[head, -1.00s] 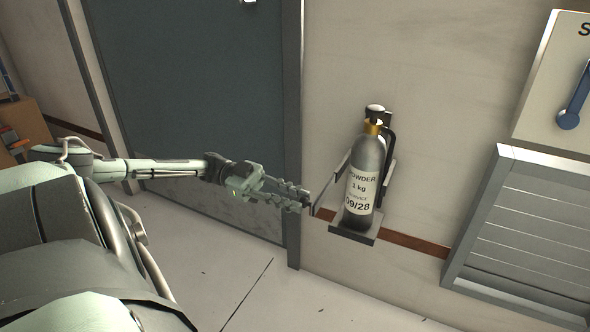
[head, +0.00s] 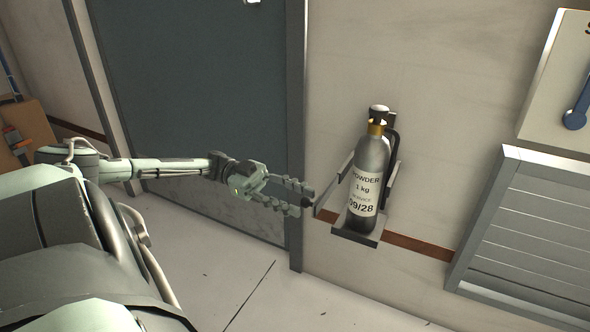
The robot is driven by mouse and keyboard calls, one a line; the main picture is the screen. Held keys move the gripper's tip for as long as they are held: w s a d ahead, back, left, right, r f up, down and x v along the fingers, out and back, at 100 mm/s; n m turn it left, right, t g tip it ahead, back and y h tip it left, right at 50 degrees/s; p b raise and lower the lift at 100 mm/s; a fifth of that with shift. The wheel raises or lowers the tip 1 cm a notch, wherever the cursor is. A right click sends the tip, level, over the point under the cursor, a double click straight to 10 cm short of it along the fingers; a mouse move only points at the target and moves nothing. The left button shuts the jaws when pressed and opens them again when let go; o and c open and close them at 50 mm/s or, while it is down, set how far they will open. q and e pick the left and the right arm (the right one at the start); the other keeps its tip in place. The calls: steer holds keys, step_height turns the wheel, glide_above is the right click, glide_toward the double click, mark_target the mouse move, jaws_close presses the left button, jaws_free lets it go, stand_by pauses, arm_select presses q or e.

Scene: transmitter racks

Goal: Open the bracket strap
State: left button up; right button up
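A grey fire extinguisher (head: 368,172) with a "POWDER 1 kg" label stands upright in a dark wall bracket (head: 357,235). No strap crosses its front. The thin grey bracket strap (head: 328,190) sticks out from the bracket's left side, swung away from the extinguisher toward my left gripper. My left gripper (head: 300,198) is at the strap's free end, with its two fingers spread apart. A small dark end piece shows at the fingertips; whether they touch it I cannot tell. My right gripper is not in view.
A dark grey door (head: 195,100) and its frame (head: 296,120) are behind my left arm. A louvred grey panel (head: 530,225) and a box with a blue lever (head: 577,118) are on the wall at right. The floor below is clear.

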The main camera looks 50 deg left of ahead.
arm_select(q)
steer(key=v, duration=1.2)
steer(key=shift+a+r, duration=0.1)
stand_by(0.4)
